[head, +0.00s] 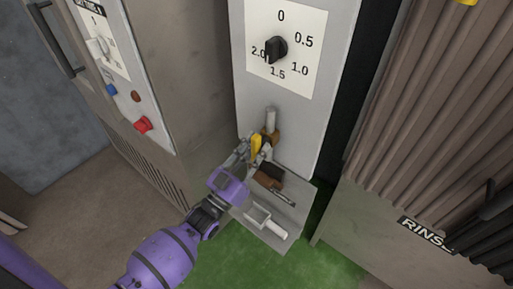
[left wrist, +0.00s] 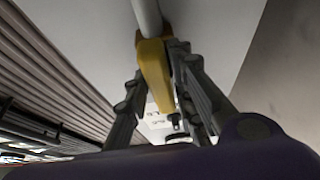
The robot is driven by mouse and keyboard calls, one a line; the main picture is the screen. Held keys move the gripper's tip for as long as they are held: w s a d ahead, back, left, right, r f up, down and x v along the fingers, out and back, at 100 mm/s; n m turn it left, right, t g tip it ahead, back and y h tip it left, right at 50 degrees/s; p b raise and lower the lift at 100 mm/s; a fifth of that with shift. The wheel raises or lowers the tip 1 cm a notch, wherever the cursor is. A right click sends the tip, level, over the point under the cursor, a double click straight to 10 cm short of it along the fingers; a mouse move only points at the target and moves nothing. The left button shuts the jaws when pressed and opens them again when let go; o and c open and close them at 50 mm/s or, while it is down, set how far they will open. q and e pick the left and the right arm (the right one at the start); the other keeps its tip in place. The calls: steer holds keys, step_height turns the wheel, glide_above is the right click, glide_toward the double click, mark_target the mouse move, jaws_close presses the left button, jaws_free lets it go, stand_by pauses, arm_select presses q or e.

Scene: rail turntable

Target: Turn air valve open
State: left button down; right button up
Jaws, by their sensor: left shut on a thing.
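The air valve has a yellow lever (head: 256,144) and sits at the lower end of a grey pipe (head: 271,119) on the light grey panel. My left gripper (head: 255,153) is at the valve, shut on the yellow lever. In the left wrist view the lever (left wrist: 154,72) lies between the two fingers (left wrist: 165,95), running down from the pipe (left wrist: 147,15). There it looks roughly in line with the pipe. The fingers hide part of the valve body in the head view. My right gripper is not in view.
A black dial knob (head: 276,49) sits above the valve on a white scale. Below the valve is a small shelf (head: 262,233) with a brown block (head: 269,176) and a white-handled tool (head: 265,220). A cabinet with a red switch (head: 143,125) stands left; ribbed brown panels (head: 430,100) stand right.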

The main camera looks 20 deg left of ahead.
arm_select(q)
steer(key=shift+a+r, duration=0.1)
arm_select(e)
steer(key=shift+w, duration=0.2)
arm_select(q)
steer(key=c, duration=1.8)
jaws_free()
steer(key=shift+c, duration=0.2)
steer(key=shift+o, duration=1)
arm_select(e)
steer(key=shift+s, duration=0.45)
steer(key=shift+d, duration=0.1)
arm_select(q)
steer(key=shift+s+a+f, duration=0.15)
steer(key=shift+s+f, duration=0.2)
steer(key=shift+s, duration=0.1)
steer(key=v, duration=1.1)
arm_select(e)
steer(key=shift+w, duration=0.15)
